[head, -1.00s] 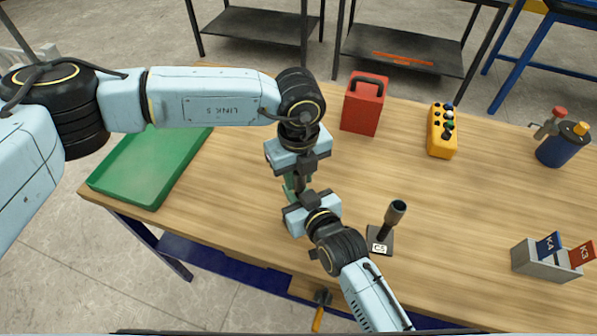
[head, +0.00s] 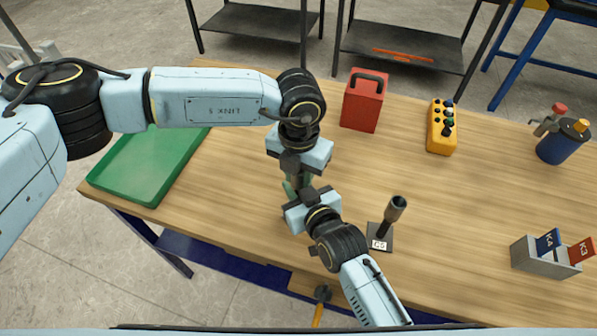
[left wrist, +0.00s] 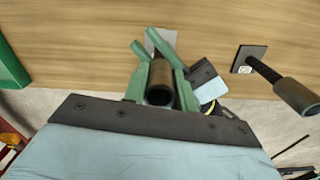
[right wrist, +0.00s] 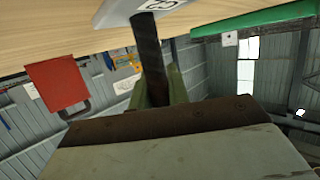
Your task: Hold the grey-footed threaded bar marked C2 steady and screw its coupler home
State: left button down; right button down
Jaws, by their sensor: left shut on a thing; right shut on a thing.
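The grey-footed threaded bar (right wrist: 148,45) stands between my grippers. Its grey foot (right wrist: 112,12) carries a label, partly cut off in the right wrist view; the foot also shows in the left wrist view (left wrist: 163,36). My right gripper (right wrist: 155,85) is shut on the dark bar shaft. The dark, hollow coupler (left wrist: 160,84) is at the bar's upper end, and my left gripper (left wrist: 158,75) is shut around it from above. In the head view the left gripper (head: 298,178) and right gripper (head: 298,192) sit close together and hide most of the bar; the thread is hidden.
A second bar with a coupler (head: 396,208) stands on a dark, labelled foot (head: 376,232) right of my right gripper. A green tray (head: 140,175) is left, a red box (head: 363,100) behind, a yellow control box (head: 441,128) and a grey holder (head: 540,262) right.

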pick_arm(q)
jog(key=m, duration=0.7)
jog(key=shift+m, duration=0.4)
jog(key=m, duration=0.5)
jog(key=shift+m, duration=0.3)
jog(key=m, duration=0.5)
jog(key=shift+m, duration=0.4)
jog(key=m, duration=0.5)
jog(key=shift+m, duration=0.3)
jog(key=m, duration=0.5)
jog(key=shift+m, duration=0.3)
jog(key=m, duration=0.3)
jog(key=shift+m, duration=0.4)
jog(key=m, duration=0.5)
jog(key=shift+m, duration=0.3)
jog(key=m, duration=0.4)
